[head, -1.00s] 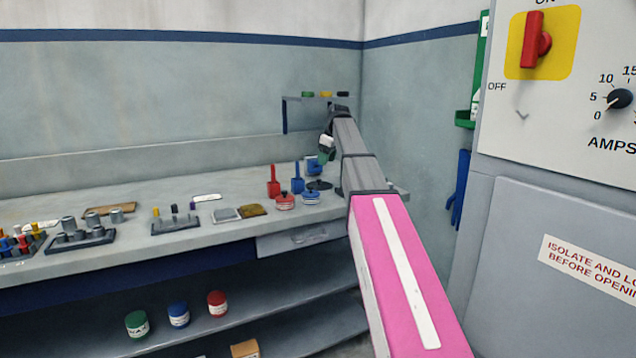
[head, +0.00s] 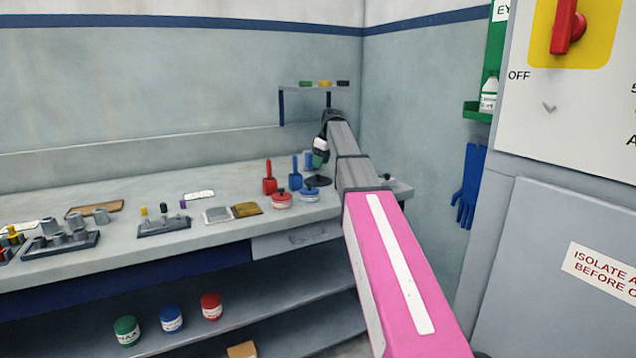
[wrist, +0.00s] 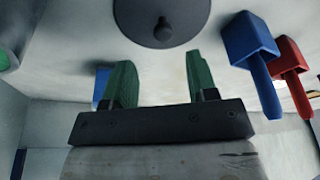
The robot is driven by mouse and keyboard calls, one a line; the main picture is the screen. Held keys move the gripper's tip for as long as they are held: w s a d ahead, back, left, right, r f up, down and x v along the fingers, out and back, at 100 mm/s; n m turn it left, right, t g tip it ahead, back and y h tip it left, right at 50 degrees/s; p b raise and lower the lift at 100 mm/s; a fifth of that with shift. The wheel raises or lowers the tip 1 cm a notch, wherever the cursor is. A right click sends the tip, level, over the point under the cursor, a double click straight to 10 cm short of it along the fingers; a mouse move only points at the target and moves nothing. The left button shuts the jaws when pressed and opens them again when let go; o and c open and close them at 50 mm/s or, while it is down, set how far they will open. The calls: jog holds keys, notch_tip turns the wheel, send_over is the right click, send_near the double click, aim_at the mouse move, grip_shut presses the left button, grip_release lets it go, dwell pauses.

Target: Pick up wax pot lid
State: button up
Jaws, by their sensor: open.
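A dark grey round lid with a knob, which I take for the wax pot lid (head: 318,182), lies flat on the bench near its right end. It also shows at the top of the wrist view (wrist: 185,12), knob towards me. My gripper (head: 318,161) is above and just behind the lid in the head view. In the wrist view my gripper (wrist: 160,80) has its two green fingers spread, with nothing between them. The lid is beyond the fingertips and apart from them.
A red scoop (head: 269,179) and a blue scoop (head: 295,177) stand left of the lid. A red-lidded pot (head: 281,200) and a blue-lidded pot (head: 309,194) are in front. A small raised shelf (head: 300,86) stands behind. Racks of parts (head: 163,225) fill the bench's left.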

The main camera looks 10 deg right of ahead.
aim_at(318, 178)
jog(key=shift+s+x, duration=0.25)
jog(key=shift+x, duration=1.05)
jog(key=shift+s+x, duration=0.2)
jog(key=shift+x, duration=1.15)
jog(key=shift+d+f, duration=0.1)
jog(key=shift+d, duration=0.05)
grip_shut()
